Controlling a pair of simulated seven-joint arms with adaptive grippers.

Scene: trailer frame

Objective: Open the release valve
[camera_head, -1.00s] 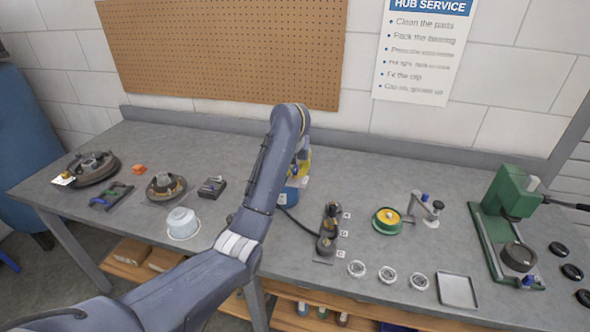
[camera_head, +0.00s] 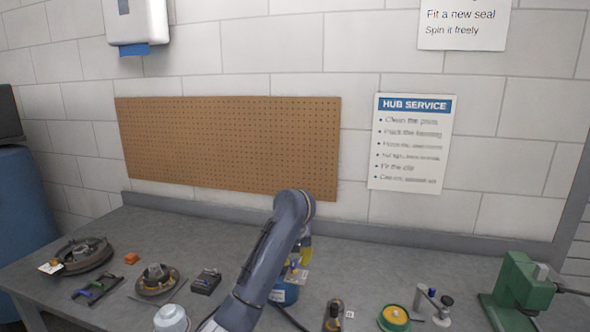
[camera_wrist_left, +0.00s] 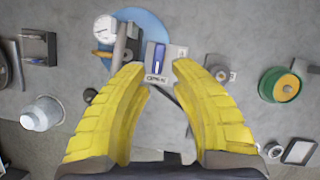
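The release valve shows in the left wrist view as a blue lever (camera_wrist_left: 160,58) on a pale plate marked "OPEN" (camera_wrist_left: 156,78). It is on a blue tank (camera_wrist_left: 150,27) with a round white gauge (camera_wrist_left: 105,28) and a grey fitting beside it. In the head view the tank (camera_head: 286,293) stands on the bench, partly hidden by my left arm. My left gripper (camera_wrist_left: 160,66) has yellow fingers, spread apart, with the plate and lever seen between and beyond the tips. I cannot tell whether they touch. It also shows in the head view (camera_head: 300,262). My right gripper is not in view.
A white tub (camera_head: 171,319) and a black block (camera_head: 206,281) lie left of the tank. A green-and-yellow round part (camera_head: 394,319) and a green press (camera_head: 517,286) stand to the right. A pegboard (camera_head: 230,147) hangs on the wall behind.

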